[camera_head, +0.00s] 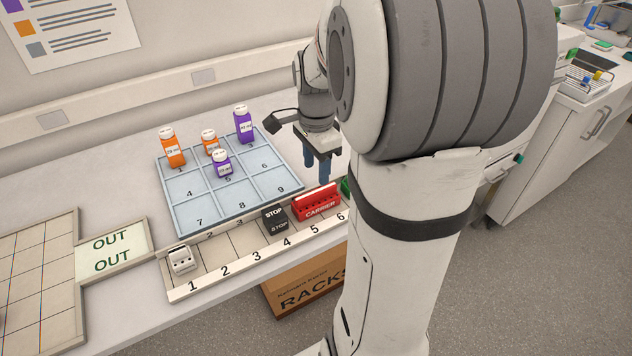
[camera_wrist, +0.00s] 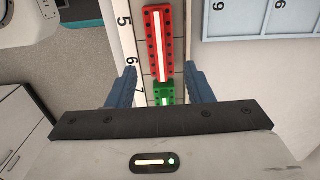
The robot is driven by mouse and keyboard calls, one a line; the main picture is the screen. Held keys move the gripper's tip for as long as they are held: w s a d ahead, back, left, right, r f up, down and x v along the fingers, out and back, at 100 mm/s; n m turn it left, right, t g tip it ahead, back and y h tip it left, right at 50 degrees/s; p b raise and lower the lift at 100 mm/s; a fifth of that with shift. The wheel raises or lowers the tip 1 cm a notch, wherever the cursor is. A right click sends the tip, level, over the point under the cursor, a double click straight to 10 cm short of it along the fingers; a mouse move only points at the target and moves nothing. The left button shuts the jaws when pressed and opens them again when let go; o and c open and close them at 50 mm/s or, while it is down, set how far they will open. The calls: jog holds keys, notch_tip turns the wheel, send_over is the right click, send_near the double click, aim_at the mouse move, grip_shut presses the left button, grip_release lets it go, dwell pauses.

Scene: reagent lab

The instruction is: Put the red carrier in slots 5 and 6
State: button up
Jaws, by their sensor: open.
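The red carrier (camera_head: 318,208), labelled CARRIER, stands in the numbered rail (camera_head: 237,262) beside numbers 5 and 6. I cannot tell whether it is fully seated. In the wrist view the red carrier (camera_wrist: 152,45) lies lengthwise along the rail, with a pale strip down its middle. My gripper (camera_head: 317,166) is open and empty, pointing down above the rail's far end. In the wrist view my gripper (camera_wrist: 162,88) has its blue fingers either side of the rail near 7, with a green block (camera_wrist: 164,92) between them, apart from both.
A black STOP block (camera_head: 276,222) stands near slot 4, left of the carrier. A white block (camera_head: 182,261) is at slot 1. A blue numbered tray (camera_head: 207,212) with several bottles lies behind the rail. Slots 2 and 3 look empty.

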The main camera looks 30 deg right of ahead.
jog(key=s+a+r+n+t, duration=0.1)
jog(key=s+a+n+t, duration=0.1)
jog(key=s+a+n, duration=1)
jog(key=n, duration=0.5)
jog(key=shift+s+r+n+t, duration=0.15)
jog(key=shift+r+n+t, duration=0.15)
jog(key=shift+r+t, duration=0.1)
